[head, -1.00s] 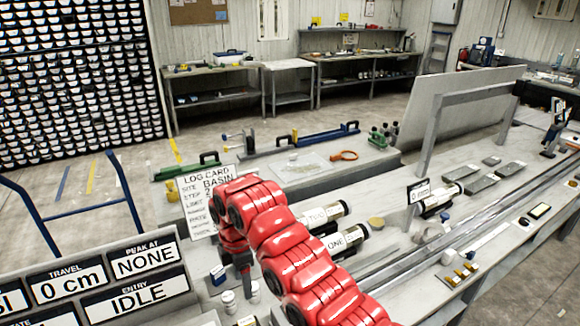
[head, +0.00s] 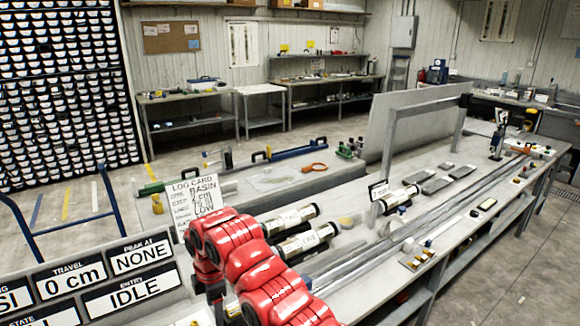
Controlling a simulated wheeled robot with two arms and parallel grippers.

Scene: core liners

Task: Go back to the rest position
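A red jointed arm of mine (head: 262,262), which looks like my right one, rises from the bottom edge right of the middle. It bends near the log card (head: 196,203) and drops to a dark wrist (head: 214,292) over the near end of the bench. Its fingers cannot be made out, and I see nothing clearly held. The arm stands in front of part of the bench and the lower edge of the card. My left gripper is not in view.
The long grey bench (head: 350,290) carries labelled core tubes (head: 304,242), grey slabs (head: 437,184) and long rails. An upright panel (head: 412,118) stands along its far side. Display signs (head: 128,290) fill the lower left beside a blue cart rail (head: 70,228). Floor is open at lower right.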

